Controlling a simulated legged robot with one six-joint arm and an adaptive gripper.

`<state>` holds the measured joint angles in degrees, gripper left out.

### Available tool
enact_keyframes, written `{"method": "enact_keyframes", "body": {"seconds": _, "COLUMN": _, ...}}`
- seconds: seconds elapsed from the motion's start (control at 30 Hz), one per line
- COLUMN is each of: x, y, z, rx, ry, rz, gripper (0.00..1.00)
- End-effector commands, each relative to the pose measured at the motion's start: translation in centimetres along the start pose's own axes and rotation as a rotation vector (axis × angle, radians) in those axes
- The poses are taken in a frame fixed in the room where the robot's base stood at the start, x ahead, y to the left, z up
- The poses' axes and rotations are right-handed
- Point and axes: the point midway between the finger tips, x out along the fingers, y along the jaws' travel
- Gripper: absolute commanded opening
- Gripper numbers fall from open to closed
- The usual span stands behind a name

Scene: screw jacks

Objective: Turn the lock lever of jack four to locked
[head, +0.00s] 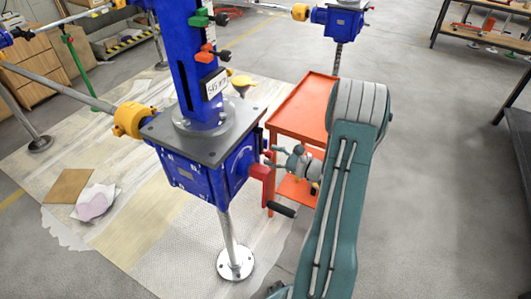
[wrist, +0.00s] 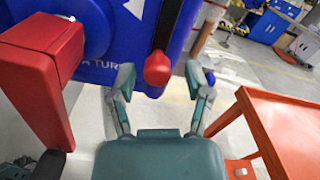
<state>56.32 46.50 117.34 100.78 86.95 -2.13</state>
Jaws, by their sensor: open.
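The blue jack (head: 205,175) stands on a chrome post, with a grey top plate and a blue column. In the wrist view its blue housing (wrist: 212,12) fills the top. A lever with a rounded red knob (wrist: 157,68) hangs down from the housing, its dark stem pointing up. My gripper (wrist: 160,82) is open, one finger on each side of the knob, with gaps on both sides; I see no clear contact.
A red crank arm (wrist: 42,85) is close left of my gripper; its black handle (head: 283,210) points down right in the head view. An orange cart (head: 300,108) stands close behind my arm. Another blue jack (head: 342,20) is farther back. Open floor lies at right.

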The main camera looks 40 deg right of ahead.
Motion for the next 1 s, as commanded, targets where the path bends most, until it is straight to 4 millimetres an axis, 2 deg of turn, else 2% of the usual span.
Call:
{"method": "enact_keyframes", "body": {"seconds": 0.1, "x": 1.6, "y": 0.1, "z": 0.0, "rx": 0.000, "ry": 0.001, "rz": 0.003, "gripper": 0.64}}
{"method": "enact_keyframes", "body": {"seconds": 0.2, "x": 2.4, "y": 0.1, "z": 0.0, "rx": 0.001, "ry": 0.001, "rz": 0.001, "gripper": 0.64}}
{"method": "enact_keyframes", "body": {"seconds": 0.5, "x": 2.6, "y": 0.0, "z": 0.0, "rx": 0.001, "ry": 0.001, "rz": 0.000, "gripper": 0.64}}
{"method": "enact_keyframes", "body": {"seconds": 0.53, "x": 2.6, "y": 0.0, "z": 0.0, "rx": 0.001, "ry": 0.001, "rz": 0.000, "gripper": 0.55}}
{"method": "enact_keyframes", "body": {"seconds": 0.57, "x": 2.6, "y": 0.0, "z": 0.0, "rx": 0.001, "ry": 0.001, "rz": 0.000, "gripper": 0.42}}
{"method": "enact_keyframes", "body": {"seconds": 0.6, "x": 2.6, "y": 0.0, "z": 0.0, "rx": 0.001, "ry": 0.001, "rz": 0.000, "gripper": 0.24}}
{"method": "enact_keyframes", "body": {"seconds": 0.67, "x": 2.6, "y": 0.0, "z": 0.0, "rx": 0.001, "ry": 0.001, "rz": 0.000, "gripper": 0.00}}
{"method": "enact_keyframes", "body": {"seconds": 1.0, "x": 2.6, "y": -0.1, "z": 0.0, "rx": -0.014, "ry": 0.000, "rz": 0.001, "gripper": 0.00}}
